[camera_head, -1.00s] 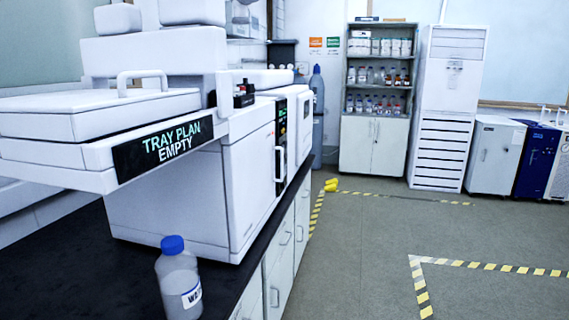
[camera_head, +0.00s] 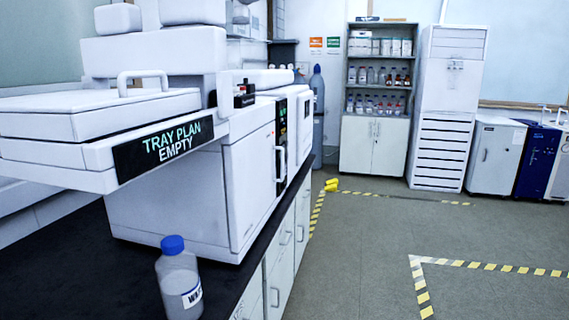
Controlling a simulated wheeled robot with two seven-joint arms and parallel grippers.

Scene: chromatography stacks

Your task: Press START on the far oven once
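A white oven-like unit (camera_head: 245,190) with a door handle and a dark control strip (camera_head: 281,130) stands on the black bench. Its front faces right and is seen at a steep angle, so no START label can be read. Another white unit (camera_head: 304,118) with a small dark window stands just beyond it along the bench. I cannot tell for sure which of these is the far oven. Neither of my grippers is in view.
A tray unit with a "TRAY PLAN EMPTY" display (camera_head: 165,150) juts out at the near left. A blue-capped bottle (camera_head: 179,282) stands near the bench's front edge. Open floor (camera_head: 365,250) with yellow-black tape lies to the right. A shelf cabinet (camera_head: 375,145) stands at the back.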

